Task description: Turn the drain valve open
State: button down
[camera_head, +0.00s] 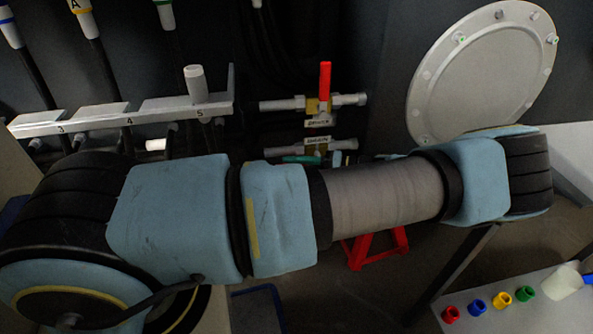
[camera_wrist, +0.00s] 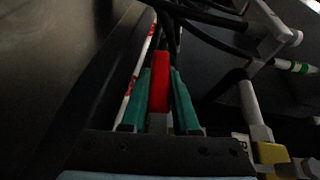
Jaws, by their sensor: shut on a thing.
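In the head view, the drain valve (camera_head: 318,148) is the lower of two brass valves on the pipes at the back, with a tag that appears to read DRAIN. My arm hides the space below it, and its handle does not show there. In the wrist view, the green fingers of my gripper (camera_wrist: 160,74) are shut on a red handle (camera_wrist: 160,95), one finger on each side. A green fingertip also shows just under the drain valve in the head view. The handle's angle to its pipe cannot be told.
The upper valve (camera_head: 318,105) has a free, upright red handle (camera_head: 325,80) close above. A numbered rail (camera_head: 130,118) with hoses stands left, a round bolted cover (camera_head: 482,75) right. A red stand (camera_head: 372,247) and a panel with coloured caps (camera_head: 490,305) lie lower right.

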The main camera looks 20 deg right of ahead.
jog(key=shift+r+m+y, duration=0.3)
jog(key=shift+r+y, duration=0.1)
jog(key=shift+y, duration=0.3)
jog(key=c, duration=0.7)
grip_release()
jog(key=shift+o, duration=0.2)
jog(key=b+v, duration=0.1)
jog(key=v, duration=0.9)
jog(key=shift+s+d, duration=0.25)
jog(key=shift+s, duration=0.1)
jog(key=shift+s, duration=0.1)
